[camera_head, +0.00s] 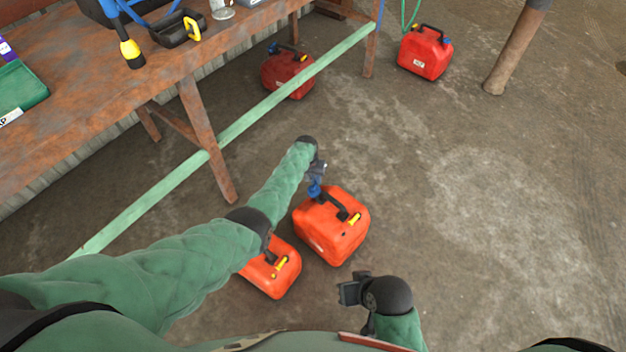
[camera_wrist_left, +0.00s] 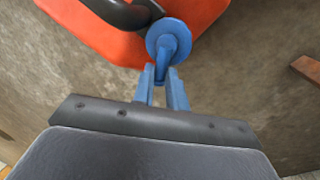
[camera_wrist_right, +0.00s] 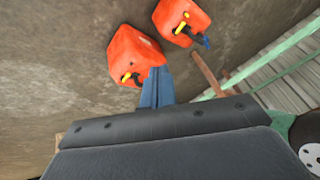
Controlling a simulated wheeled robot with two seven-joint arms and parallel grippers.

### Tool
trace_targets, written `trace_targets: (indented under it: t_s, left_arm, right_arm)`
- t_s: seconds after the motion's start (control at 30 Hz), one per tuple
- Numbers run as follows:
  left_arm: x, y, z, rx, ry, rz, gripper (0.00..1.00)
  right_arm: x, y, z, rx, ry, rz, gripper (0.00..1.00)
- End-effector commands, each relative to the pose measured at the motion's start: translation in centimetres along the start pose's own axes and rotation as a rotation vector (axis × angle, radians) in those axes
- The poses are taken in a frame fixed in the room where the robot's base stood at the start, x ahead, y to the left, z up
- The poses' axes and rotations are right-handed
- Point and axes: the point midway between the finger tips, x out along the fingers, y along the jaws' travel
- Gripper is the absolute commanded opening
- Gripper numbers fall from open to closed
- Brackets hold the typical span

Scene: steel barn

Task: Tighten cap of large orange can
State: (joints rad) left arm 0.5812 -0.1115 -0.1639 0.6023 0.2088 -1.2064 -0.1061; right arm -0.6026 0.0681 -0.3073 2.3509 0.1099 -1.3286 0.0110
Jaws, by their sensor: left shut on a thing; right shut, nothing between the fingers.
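The large orange can (camera_head: 330,236) stands upright on the floor, with a black handle and a yellow piece on top. Its blue cap (camera_head: 314,189) is at the far end of the top. My left gripper (camera_head: 317,174) is shut on the cap; in the left wrist view the two blue fingers (camera_wrist_left: 162,84) close on the raised middle of the round blue cap (camera_wrist_left: 164,27). The can also shows in the right wrist view (camera_wrist_right: 181,18). My right gripper (camera_head: 347,291) is shut and empty, nearer to me than the can; its fingers (camera_wrist_right: 157,82) show together.
A smaller orange can (camera_head: 275,275) stands close to the left, partly behind my left arm. A rusty workbench (camera_head: 100,95) with a green rail (camera_head: 255,120) is at left. Red cans stand under it (camera_head: 287,75) and farther back (camera_head: 425,55).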

Motion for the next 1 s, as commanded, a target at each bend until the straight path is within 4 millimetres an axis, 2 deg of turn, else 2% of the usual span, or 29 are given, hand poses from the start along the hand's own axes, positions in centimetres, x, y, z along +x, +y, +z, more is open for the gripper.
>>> trace_targets:
  t_s: [0.2,0.5,1.0]
  left_arm:
    - [0.2,0.6,0.0,0.183,-0.038,-0.001,0.00]
    - [0.3,1.2,0.1,0.364,-0.074,0.000,0.00]
    - [0.4,1.4,0.2,0.453,-0.091,-0.001,0.00]
  right_arm:
    - [0.8,0.0,0.0,0.000,0.020,-0.004,0.00]
    - [2.9,0.5,0.7,0.003,0.021,0.000,0.00]
    - [3.5,0.6,0.8,0.004,0.030,0.002,0.00]
